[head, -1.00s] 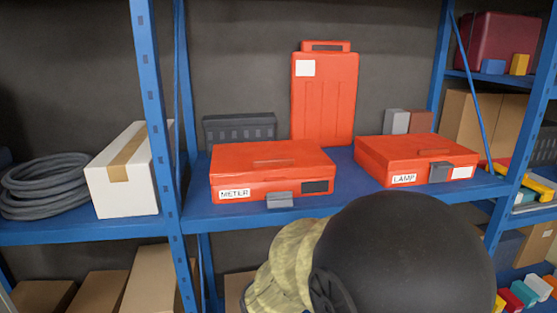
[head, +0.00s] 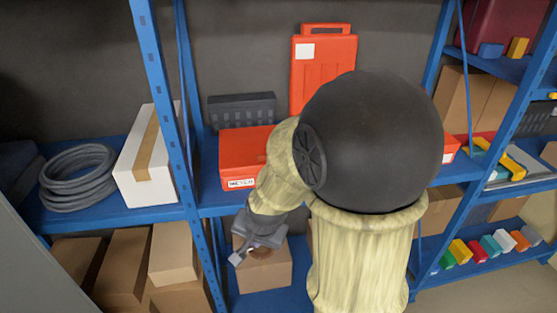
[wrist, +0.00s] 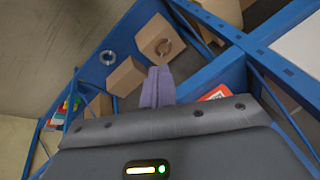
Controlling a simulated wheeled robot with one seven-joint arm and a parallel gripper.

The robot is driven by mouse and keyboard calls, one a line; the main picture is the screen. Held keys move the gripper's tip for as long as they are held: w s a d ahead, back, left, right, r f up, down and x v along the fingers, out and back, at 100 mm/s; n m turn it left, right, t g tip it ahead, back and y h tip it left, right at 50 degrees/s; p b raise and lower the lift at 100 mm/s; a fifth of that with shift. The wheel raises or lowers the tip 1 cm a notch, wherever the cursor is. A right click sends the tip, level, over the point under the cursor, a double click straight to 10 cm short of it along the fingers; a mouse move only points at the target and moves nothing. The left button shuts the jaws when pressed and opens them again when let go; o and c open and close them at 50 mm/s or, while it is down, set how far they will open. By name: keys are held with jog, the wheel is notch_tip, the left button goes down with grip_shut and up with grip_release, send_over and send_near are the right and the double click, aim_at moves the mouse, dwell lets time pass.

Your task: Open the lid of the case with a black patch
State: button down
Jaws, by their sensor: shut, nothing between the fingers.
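The orange METER case (head: 243,155) lies on the blue shelf, its lid looking closed where it shows. My arm covers its right side, so the black patch and grey latch seen earlier are hidden. My gripper (head: 238,258) is below and in front of this case, apart from it, near a cardboard box on the lower level. In the wrist view its grey-purple fingers (wrist: 158,88) are together and empty. An orange piece with a white label (wrist: 215,94) shows at their right; I cannot tell which case it is.
My arm hides most of the LAMP case; an orange edge (head: 451,147) shows. An upright orange case (head: 312,75) stands behind. A blue post (head: 165,110) and white box (head: 146,160) are at left. A cardboard box (head: 265,275) stands below the shelf.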

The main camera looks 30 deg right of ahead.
jog(key=w+d+r+m+t+h, duration=0.1)
jog(key=w+d+m, duration=0.6)
jog(key=m, duration=0.8)
jog(key=w+d+r+m+t+h, duration=0.2)
jog(key=w+d+m+t, duration=0.2)
jog(key=m, duration=1.1)
jog(key=w+d, duration=0.3)
jog(key=shift+d+r+m+t, duration=0.2)
jog(key=shift+r+m+t, duration=0.1)
jog(key=shift+m, duration=0.1)
jog(key=shift+p, duration=0.3)
jog(key=shift+p+x, duration=1.75)
jog(key=shift+x, duration=3.3)
jog(key=shift+r, duration=0.1)
